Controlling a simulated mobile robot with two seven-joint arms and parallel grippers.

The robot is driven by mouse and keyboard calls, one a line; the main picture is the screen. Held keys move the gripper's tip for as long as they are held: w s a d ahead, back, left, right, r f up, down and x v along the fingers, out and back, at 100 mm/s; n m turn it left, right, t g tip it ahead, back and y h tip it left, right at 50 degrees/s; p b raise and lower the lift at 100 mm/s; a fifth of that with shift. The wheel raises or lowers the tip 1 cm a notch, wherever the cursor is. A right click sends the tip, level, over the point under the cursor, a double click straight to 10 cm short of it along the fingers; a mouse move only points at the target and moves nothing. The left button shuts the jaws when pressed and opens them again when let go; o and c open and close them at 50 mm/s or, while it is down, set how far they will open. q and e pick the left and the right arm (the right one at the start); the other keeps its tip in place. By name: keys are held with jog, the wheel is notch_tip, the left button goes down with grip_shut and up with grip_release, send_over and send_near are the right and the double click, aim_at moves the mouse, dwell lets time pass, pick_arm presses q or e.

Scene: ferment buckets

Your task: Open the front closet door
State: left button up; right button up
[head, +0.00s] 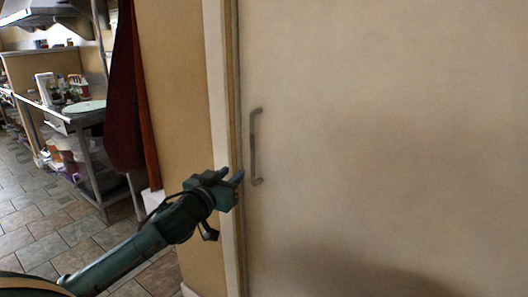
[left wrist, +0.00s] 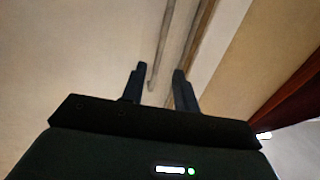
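The closet door (head: 390,140) is a plain beige panel filling the right of the head view, and it looks shut against its frame. Its grey vertical bar handle (head: 253,147) is near the door's left edge. My left gripper (head: 230,174) is just left of the handle's lower end, in front of the door frame. In the left wrist view, my left gripper (left wrist: 160,70) has its two fingers apart with nothing held. A grey bar that looks like the handle (left wrist: 165,62) runs up beyond the gap between them; I cannot tell whether they touch. My right gripper is not in view.
A white door frame (head: 218,90) and tan wall border the door on the left. A dark red cloth (head: 124,100) hangs on that wall. Further left are a metal kitchen table (head: 75,117) with items on it and open tiled floor (head: 60,225).

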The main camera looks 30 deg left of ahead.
aim_at(252, 152)
pick_arm(q)
jog(key=w, duration=0.4)
jog(key=w+a+p, duration=0.1)
jog(key=w, duration=0.4)
jog(key=w+r, duration=0.1)
jog(key=w, duration=0.3)
jog(key=shift+w+a+p, duration=0.2)
jog(key=shift+a+p, duration=0.1)
jog(key=shift+a, duration=0.1)
grip_shut()
